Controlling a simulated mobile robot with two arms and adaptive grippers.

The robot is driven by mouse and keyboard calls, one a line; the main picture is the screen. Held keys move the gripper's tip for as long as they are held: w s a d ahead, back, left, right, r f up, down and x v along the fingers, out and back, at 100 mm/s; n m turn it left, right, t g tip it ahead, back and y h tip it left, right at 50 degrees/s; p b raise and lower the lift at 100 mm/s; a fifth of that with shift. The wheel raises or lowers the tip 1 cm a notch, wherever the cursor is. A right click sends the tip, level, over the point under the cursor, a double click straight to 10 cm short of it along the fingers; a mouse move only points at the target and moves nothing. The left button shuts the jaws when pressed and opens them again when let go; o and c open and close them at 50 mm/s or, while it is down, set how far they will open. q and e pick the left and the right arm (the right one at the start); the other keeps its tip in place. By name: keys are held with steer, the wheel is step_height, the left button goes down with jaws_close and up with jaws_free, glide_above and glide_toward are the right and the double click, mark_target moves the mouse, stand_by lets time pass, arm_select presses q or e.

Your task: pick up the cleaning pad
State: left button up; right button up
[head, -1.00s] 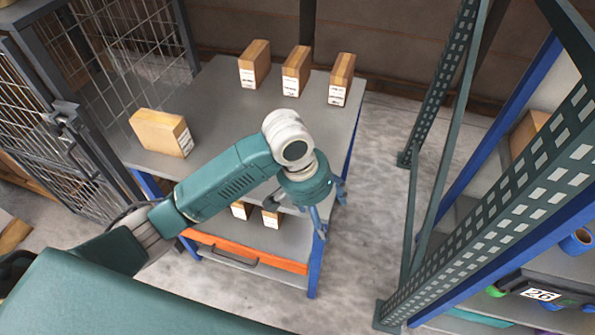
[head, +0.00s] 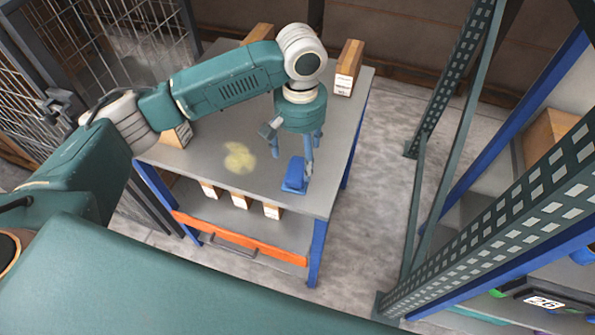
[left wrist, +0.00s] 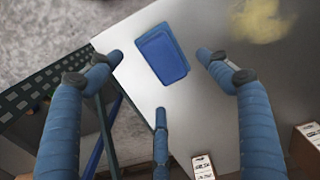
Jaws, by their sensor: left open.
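The cleaning pad is a blue block (head: 294,175) lying on the grey table top (head: 225,122) near its front right corner. In the left wrist view the pad (left wrist: 162,54) lies just beyond the fingertips, between the left and right fingers. My left gripper (head: 295,160) is open above the pad, its fingers pointing down. In the left wrist view the three blue fingers of this gripper (left wrist: 158,70) are spread and hold nothing. A pale yellow stain (head: 239,158) is on the table top left of the pad. My right gripper is not in view.
Boxes stand on the table, one at the back right (head: 347,68) and one at the left (head: 177,135), partly behind my arm. Several boxes sit on the lower shelf. A green rack upright (head: 490,210) stands to the right, with bare floor between.

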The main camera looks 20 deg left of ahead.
mark_target(302, 169)
arm_select(q)
steer(key=shift+w+d+f+p, duration=0.1)
steer(key=shift+f+p, duration=0.15)
steer(key=shift+f, duration=1.15)
steer(key=shift+w+d+f+p, duration=0.1)
steer(key=shift+f+p, duration=0.1)
steer(key=shift+f, duration=1.15)
steer(key=c, duration=1.3)
steer(key=shift+r, duration=0.1)
step_height(302, 169, up, 20)
steer(key=shift+b, duration=0.3)
